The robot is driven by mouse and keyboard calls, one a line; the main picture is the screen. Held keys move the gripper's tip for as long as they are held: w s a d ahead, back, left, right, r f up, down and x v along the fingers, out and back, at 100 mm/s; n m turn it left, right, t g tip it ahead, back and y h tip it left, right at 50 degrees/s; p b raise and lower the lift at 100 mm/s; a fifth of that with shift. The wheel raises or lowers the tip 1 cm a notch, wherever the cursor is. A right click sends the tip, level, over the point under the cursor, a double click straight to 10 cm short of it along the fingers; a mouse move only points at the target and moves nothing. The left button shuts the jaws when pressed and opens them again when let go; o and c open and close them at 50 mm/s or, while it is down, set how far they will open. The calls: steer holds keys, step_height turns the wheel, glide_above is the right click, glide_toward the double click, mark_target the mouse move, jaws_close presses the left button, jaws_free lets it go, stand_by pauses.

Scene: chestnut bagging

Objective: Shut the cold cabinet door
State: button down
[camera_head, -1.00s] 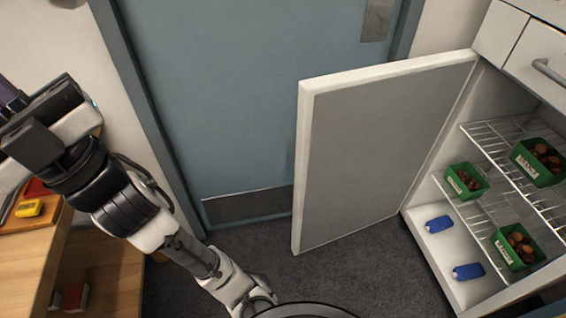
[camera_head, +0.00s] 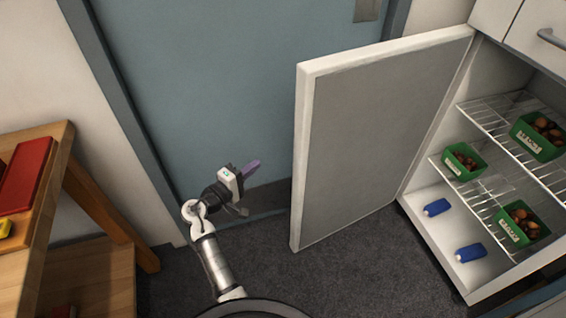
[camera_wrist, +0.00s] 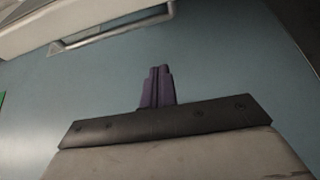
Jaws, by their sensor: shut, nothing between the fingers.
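The cold cabinet door (camera_head: 385,135) stands wide open in the head view, a grey inner panel with a white edge, hinged on the right at the cabinet. The cold cabinet (camera_head: 437,248) is open to view, with wire shelves inside. My gripper (camera_head: 252,168) is to the left of the door's free edge, low in front of the blue room door, apart from the cabinet door. In the wrist view its purple fingers (camera_wrist: 157,87) are together with nothing between them. The cabinet door's outer face is hidden in the head view.
Green tubs of chestnuts (camera_head: 465,160) stand on the wire shelves, and blue packs (camera_head: 437,207) lie on the cabinet floor. A blue room door (camera_head: 230,80) is behind. A wooden table (camera_head: 62,165) with a red item (camera_head: 24,175) stands at left. Dark carpet (camera_head: 330,270) is clear in front.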

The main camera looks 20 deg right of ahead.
steer(key=d+p, duration=0.3)
steer(key=d, duration=0.7)
steer(key=shift+w+f+p, duration=0.25)
steer(key=shift+p, duration=0.15)
steer(key=shift+s+d, duration=0.1)
steer(key=shift+d, duration=0.05)
